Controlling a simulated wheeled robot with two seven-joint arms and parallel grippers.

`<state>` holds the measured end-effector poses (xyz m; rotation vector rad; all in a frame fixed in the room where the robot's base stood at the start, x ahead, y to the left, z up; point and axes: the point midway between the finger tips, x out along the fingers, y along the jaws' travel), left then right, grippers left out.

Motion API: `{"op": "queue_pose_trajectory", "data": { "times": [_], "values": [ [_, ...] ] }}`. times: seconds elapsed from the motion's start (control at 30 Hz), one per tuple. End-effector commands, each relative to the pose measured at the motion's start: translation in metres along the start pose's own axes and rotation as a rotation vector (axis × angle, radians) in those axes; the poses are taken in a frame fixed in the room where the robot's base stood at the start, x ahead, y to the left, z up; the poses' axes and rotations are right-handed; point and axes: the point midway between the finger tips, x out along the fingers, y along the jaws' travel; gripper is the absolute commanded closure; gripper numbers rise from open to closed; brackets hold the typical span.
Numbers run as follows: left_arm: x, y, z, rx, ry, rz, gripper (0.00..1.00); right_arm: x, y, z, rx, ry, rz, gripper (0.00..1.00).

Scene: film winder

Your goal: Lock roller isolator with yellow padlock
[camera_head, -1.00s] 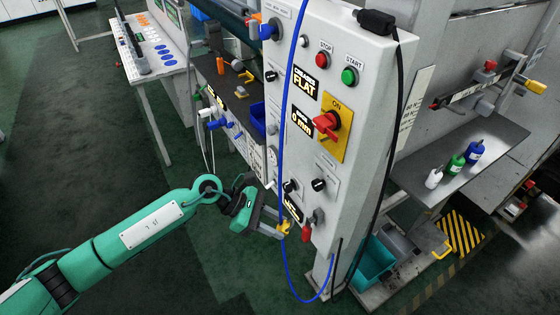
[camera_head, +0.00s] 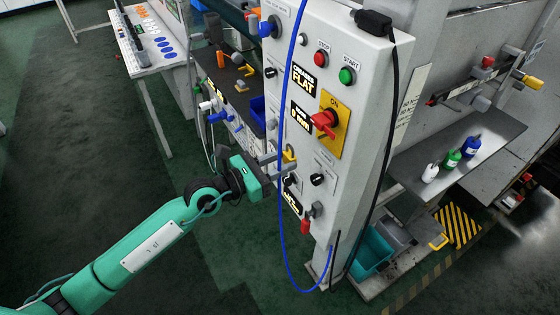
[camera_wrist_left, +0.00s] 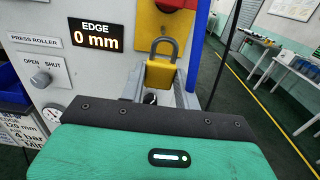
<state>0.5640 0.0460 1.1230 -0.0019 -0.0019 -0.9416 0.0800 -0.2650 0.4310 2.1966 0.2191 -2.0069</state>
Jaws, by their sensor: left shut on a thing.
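My left gripper (camera_head: 283,158) is shut on a yellow padlock (camera_head: 289,154) in front of the white control panel. In the left wrist view the padlock (camera_wrist_left: 160,73) is upright between the finger ends, its grey shackle pointing up and looking closed. A rotary isolator with a red handle (camera_head: 323,121) on a yellow plate (camera_head: 337,142) marked ON is up and to the right of the padlock. In the left wrist view the yellow plate (camera_wrist_left: 149,22) is above the padlock, cut off by the top edge. Whether this is the roller isolator is not readable. My right gripper is not in view.
A blue cable (camera_head: 283,215) hangs down the panel front near my gripper. Below it are black knobs (camera_head: 317,180) and a red-tipped lever (camera_head: 306,226). A red STOP button (camera_head: 321,60) and green START button (camera_head: 347,76) are above. Open floor lies left.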

Motion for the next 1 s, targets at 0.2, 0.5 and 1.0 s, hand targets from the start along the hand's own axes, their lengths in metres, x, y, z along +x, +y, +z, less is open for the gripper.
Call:
{"op": "queue_pose_trajectory", "data": {
  "times": [0.2, 0.5, 1.0],
  "values": [
    [0.007, 0.0, 0.002, 0.0, -0.004, -0.003, 0.92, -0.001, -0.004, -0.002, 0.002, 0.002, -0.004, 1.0],
    [0.038, 0.0, 0.001, -0.001, -0.003, -0.005, 0.92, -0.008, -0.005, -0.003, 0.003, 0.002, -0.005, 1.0],
    [0.055, 0.0, 0.0, 0.001, -0.002, -0.005, 0.92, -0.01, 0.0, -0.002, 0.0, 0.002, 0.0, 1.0]
  ]
}}
